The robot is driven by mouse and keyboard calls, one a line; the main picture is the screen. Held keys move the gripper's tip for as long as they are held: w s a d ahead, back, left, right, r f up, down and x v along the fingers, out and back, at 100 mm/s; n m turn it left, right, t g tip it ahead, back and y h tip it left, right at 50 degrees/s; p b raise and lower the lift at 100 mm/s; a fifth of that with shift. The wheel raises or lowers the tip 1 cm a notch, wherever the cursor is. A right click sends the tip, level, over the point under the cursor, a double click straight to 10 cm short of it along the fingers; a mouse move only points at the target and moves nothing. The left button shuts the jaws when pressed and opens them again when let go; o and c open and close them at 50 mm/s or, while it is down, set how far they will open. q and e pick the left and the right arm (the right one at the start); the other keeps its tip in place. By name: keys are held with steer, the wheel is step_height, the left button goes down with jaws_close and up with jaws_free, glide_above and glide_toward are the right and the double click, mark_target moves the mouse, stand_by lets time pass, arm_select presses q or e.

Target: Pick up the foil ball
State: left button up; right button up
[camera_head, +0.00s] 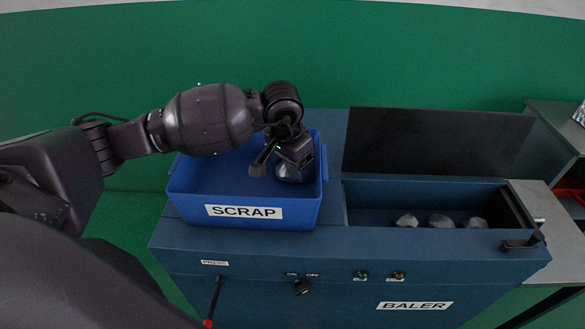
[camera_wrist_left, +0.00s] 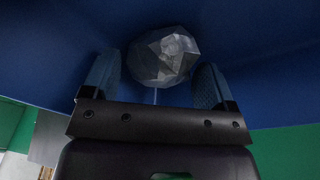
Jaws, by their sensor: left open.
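A crumpled silver foil ball (camera_head: 284,174) lies in the right part of the blue bin marked SCRAP (camera_head: 300,213). My left gripper (camera_head: 276,165) reaches down into the bin at the ball, its jaws open. In the left wrist view the foil ball (camera_wrist_left: 164,56) sits at the fingertips, between the two fingers of the left gripper (camera_wrist_left: 158,68). Narrow gaps seem to show beside it, and no grip is visible. In the head view, the gripper hides part of the ball. My right gripper is not in view.
The bin stands on a blue baler (camera_head: 335,255). To its right is an open chamber (camera_head: 380,215) with three foil lumps (camera_head: 441,221) inside and a raised dark lid (camera_head: 435,142) behind. A side table (camera_head: 565,130) stands at the far right.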

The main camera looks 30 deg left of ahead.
arm_select(q)
steer(key=shift+w+f, duration=0.2)
steer(key=shift+f, duration=0.95)
steer(key=c, duration=0.5)
steer(key=shift+c, duration=0.2)
steer(key=shift+r, duration=0.15)
